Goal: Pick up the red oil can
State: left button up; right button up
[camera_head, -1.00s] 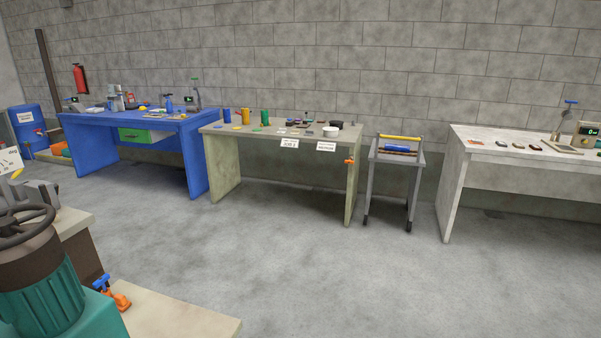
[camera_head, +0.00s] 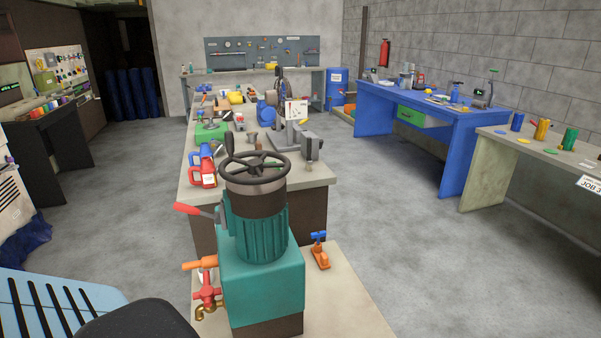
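A red can-like container (camera_head: 203,176) with a pale label stands at the near left edge of the long middle bench (camera_head: 318,174). Blue and red parts show around its top; it is too small to tell if it is the oil can. Another small red thing (camera_head: 420,80) stands on the blue workbench (camera_head: 430,113) at the right, its shape unclear. Neither of my grippers is in view.
A teal machine with a handwheel (camera_head: 262,262) stands in front on a pale low table (camera_head: 352,300). A light-blue slotted thing (camera_head: 60,305) is at the bottom left. Grey floor is open left (camera_head: 140,190) and right (camera_head: 390,210) of the bench.

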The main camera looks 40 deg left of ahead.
aim_at(208, 172)
jog(key=i+l+u, duration=0.25)
jog(key=u, duration=0.2)
jog(key=i+l+u, duration=0.2)
jog(key=u, duration=0.3)
jog(key=i+l+u, duration=0.1)
jog(key=l+u, duration=0.85)
jog(key=i+l+u, duration=0.1)
jog(key=l+u, duration=0.4)
jog(key=l, duration=0.25)
jog(key=l+u, duration=0.5)
jog(key=l, duration=0.2)
